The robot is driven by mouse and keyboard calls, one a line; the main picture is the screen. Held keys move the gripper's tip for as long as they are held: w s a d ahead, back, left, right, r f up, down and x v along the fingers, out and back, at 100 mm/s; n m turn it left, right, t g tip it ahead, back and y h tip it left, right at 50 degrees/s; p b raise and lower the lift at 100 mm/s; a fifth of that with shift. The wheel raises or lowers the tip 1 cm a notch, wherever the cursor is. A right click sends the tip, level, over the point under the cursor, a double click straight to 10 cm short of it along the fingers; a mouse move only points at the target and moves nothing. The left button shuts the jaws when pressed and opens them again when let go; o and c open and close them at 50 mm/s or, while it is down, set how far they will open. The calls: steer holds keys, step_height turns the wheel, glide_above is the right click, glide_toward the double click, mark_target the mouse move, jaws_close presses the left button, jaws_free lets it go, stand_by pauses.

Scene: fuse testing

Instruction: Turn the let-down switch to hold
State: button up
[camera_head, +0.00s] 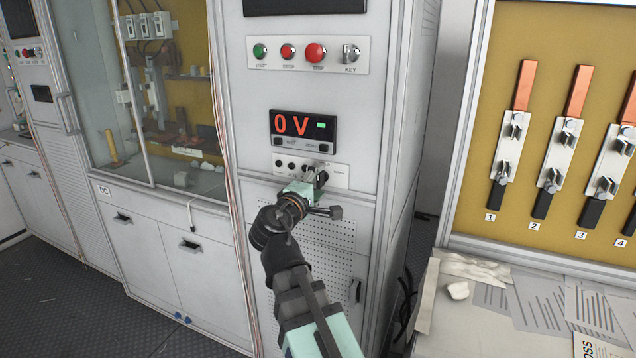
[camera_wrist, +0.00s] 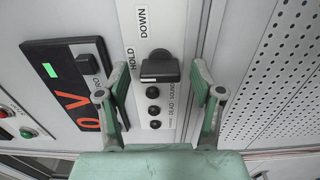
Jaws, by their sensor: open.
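The let-down switch is a black knob (camera_wrist: 160,66) on a white strip in the wrist view. The words HOLD and DOWN are printed beside it; I cannot tell which one it points to. My gripper (camera_wrist: 161,82) is open, with one green-grey finger on each side of the knob. Contact with the knob is not clear. In the head view my gripper (camera_head: 308,184) is at the strip below the display, and partly hides the switch.
A display (camera_head: 302,130) reading 0 V is just above the strip. Green and red buttons and a key switch (camera_head: 351,53) are higher up. Several small black knobs (camera_wrist: 153,92) sit close to the switch. A perforated panel (camera_wrist: 290,80) is beside it.

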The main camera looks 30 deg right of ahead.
steer(key=v, duration=0.7)
stand_by(0.4)
steer(key=w+a+f+m+g+y+p, duration=0.1)
steer(key=a+f+m+g+y, duration=0.15)
steer(key=f, duration=0.95)
steer(key=w+a+f+m+g+y, duration=0.15)
steer(key=f+y, duration=0.25)
steer(key=f, duration=0.8)
steer(key=s+a+f+m+g+y+p, duration=0.1)
steer(key=s+a+f+g+y, duration=0.15)
steer(key=f, duration=0.65)
steer(key=s+a+f+g+y+p, duration=0.15)
steer(key=s+f, duration=0.25)
steer(key=f, duration=0.5)
steer(key=s+a+f+m+g+y+p, duration=0.25)
steer(key=s+f+g, duration=0.25)
steer(key=s+f, duration=1)
steer(key=s+a+f+g+p, duration=0.1)
steer(key=s+f, duration=0.3)
steer(key=s, duration=0.6)
steer(key=s+a+f+g+y+p, duration=0.1)
steer(key=s+f+g, duration=0.3)
steer(key=s, duration=0.6)
steer(key=shift+s+p, duration=0.25)
steer(key=shift+p, duration=0.2)
